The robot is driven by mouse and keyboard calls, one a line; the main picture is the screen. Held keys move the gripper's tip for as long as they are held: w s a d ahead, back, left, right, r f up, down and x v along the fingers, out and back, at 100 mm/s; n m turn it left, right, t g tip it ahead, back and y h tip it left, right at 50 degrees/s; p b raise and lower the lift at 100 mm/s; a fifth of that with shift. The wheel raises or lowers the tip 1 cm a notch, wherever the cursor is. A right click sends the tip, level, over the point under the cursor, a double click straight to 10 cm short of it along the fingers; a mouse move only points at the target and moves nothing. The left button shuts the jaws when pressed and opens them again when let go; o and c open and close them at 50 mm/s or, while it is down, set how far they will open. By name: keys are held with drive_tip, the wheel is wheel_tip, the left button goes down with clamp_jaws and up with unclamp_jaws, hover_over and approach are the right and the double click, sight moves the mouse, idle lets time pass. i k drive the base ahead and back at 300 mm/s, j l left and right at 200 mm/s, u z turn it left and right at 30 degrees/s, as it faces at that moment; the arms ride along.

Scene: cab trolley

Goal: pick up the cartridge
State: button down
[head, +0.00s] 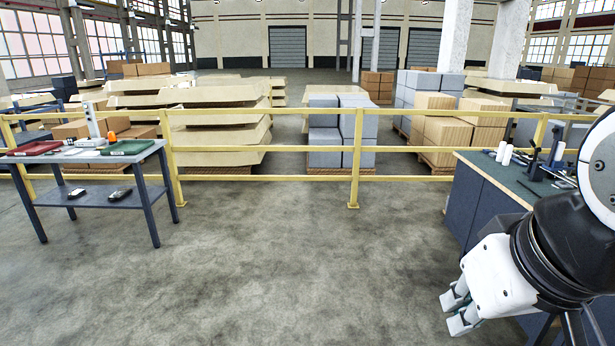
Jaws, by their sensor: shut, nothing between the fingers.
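My gripper (457,312) is at the lower right, low over the floor in the picture, in front of the right workbench. It is shut and holds nothing. I cannot surely pick out the cartridge. Two white upright cylinders (503,153) stand on the right workbench (481,167), and either could be it, but they are small. The left table (90,155) holds small items too, among them an orange object (111,137). My gripper touches none of these. My arm hides part of the right workbench.
A yellow railing (262,149) runs across behind both work surfaces. Behind it stand grey blocks (340,135) and cardboard boxes (455,140) on pallets. The left table has a green tray (126,147), a red tray (34,148) and a lower shelf. The concrete floor between is clear.

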sight(559, 152)
drive_tip(key=i+j, duration=0.1)
drive_tip(key=i, duration=0.75)
drive_tip(key=i+j, duration=0.15)
drive_tip(key=i, duration=0.75)
drive_tip(key=i+l+z, duration=0.1)
drive_tip(key=i+z, duration=0.6)
drive_tip(key=z, duration=0.2)
drive_tip(key=i+z, duration=0.4)
drive_tip(key=i+j+z, duration=0.25)
drive_tip(key=z, duration=0.2)
drive_tip(key=i+j+z, duration=0.75)
drive_tip(key=i, duration=0.35)
drive_tip(key=i+j+z, duration=0.3)
drive_tip(key=i+j, duration=0.35)
drive_tip(key=i+j+z, duration=0.35)
drive_tip(key=i+j, duration=0.15)
drive_tip(key=j, duration=0.35)
